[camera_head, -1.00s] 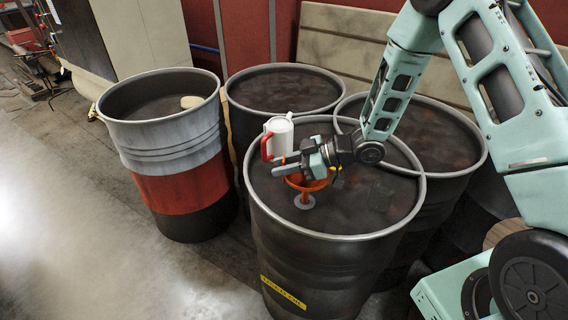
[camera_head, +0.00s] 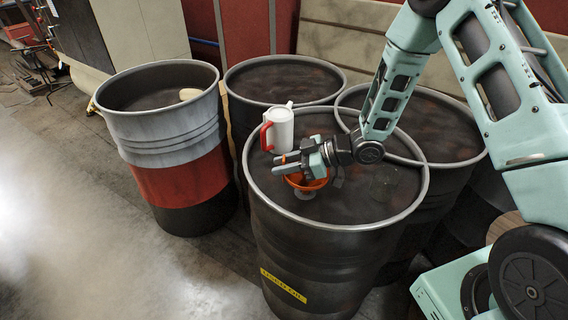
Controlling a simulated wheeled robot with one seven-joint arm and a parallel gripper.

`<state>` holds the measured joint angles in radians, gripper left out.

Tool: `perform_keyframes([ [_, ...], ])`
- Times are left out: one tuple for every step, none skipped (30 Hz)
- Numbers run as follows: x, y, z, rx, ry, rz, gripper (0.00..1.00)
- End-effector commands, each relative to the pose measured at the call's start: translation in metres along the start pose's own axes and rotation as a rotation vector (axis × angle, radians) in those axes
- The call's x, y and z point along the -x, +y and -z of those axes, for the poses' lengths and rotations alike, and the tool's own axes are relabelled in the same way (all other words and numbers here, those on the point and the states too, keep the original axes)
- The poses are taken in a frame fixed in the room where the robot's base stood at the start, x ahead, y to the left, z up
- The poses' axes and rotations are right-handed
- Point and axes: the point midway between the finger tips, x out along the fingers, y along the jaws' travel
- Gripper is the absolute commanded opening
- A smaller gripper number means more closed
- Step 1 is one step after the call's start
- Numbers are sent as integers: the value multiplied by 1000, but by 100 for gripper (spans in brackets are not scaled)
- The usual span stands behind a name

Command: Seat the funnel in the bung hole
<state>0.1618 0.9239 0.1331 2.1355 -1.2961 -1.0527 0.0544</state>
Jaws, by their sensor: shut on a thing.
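The orange funnel (camera_head: 310,184) is upright, low over the top of the front dark drum (camera_head: 350,205). My gripper (camera_head: 284,164) is shut on the funnel near its upper rim, and its fingers hide part of the cone. A grey ring (camera_head: 304,195) around the bung hole shows just under the funnel's front edge. The spout is hidden behind the cone's lower part, so I cannot tell how deep it sits in the hole.
A white jug with a red handle (camera_head: 279,129) stands on the same drum, just behind my gripper. A grey and red drum (camera_head: 180,165) stands at the left. Two other dark drums stand behind. The right part of the front drum's top is clear.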

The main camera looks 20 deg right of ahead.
Motion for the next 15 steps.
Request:
perform_keyframes([
  [0, 0, 0, 0, 0, 0, 3],
  [0, 0, 0, 0, 0, 0, 3],
  [0, 0, 0, 0, 0, 0, 30],
  [0, 0, 0, 0, 0, 0, 39],
  [0, 0, 0, 0, 0, 0, 47],
  [0, 0, 0, 0, 0, 0, 50],
  [0, 0, 0, 0, 0, 0, 50],
  [0, 0, 0, 0, 0, 0, 50],
  [0, 0, 0, 0, 0, 0, 50],
  [0, 0, 0, 0, 0, 0, 50],
  [0, 0, 0, 0, 0, 0, 50],
  [0, 0, 0, 0, 0, 0, 50],
  [0, 0, 0, 0, 0, 0, 50],
  [1, 0, 0, 0, 0, 0, 50],
  [2, 0, 0, 0, 0, -1, 50],
])
